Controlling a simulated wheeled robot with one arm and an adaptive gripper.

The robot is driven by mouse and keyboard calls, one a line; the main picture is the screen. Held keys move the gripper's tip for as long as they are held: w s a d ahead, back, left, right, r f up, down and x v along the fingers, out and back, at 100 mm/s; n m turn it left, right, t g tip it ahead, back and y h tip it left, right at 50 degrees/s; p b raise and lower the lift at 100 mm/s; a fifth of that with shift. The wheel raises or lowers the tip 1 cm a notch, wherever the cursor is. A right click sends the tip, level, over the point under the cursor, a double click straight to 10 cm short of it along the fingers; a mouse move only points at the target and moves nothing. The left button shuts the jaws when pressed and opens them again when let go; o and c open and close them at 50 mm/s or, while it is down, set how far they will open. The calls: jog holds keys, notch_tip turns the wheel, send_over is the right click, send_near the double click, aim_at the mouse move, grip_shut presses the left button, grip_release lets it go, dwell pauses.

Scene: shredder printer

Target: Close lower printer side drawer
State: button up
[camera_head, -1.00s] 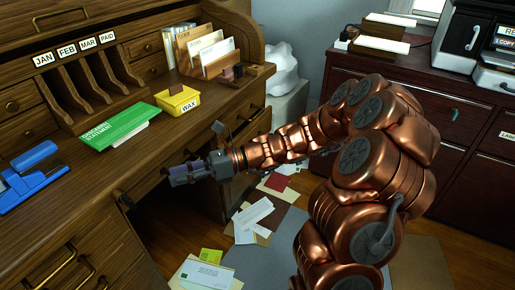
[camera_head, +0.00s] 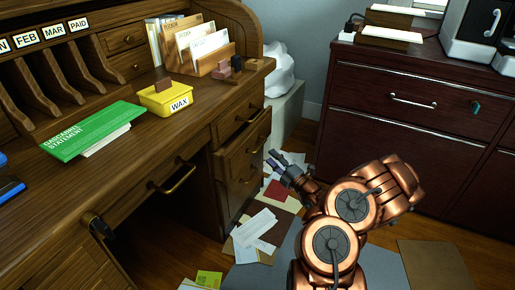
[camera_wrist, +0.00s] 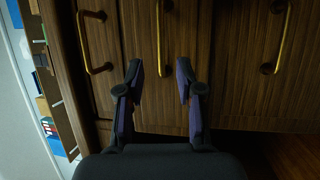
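The desk's right pedestal has stacked wooden drawers with brass handles. A drawer (camera_head: 240,158) below the top one (camera_head: 236,119) stands out from the desk front in the head view. My gripper (camera_head: 277,160) is just to the right of these drawer fronts, pointing toward them. In the wrist view, my gripper (camera_wrist: 159,70) is open and empty, its two purple-grey fingers apart over the drawer fronts. A brass handle (camera_wrist: 160,38) lies beyond the gap between the fingers, with a handle on either side. Contact with the wood cannot be told.
A dark red cabinet (camera_head: 398,120) carrying a machine (camera_head: 470,36) stands at the right, its drawers flush. Papers (camera_head: 262,225) lie on the floor below my gripper. A yellow wax box (camera_head: 169,98) and a green statement (camera_head: 88,130) lie on the desktop.

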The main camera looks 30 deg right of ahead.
aim_at(260, 146)
jog(key=shift+b+x, duration=1.45)
jog(key=shift+x, duration=2.45)
jog(key=shift+f, duration=0.1)
jog(key=shift+c, duration=0.3)
grip_shut()
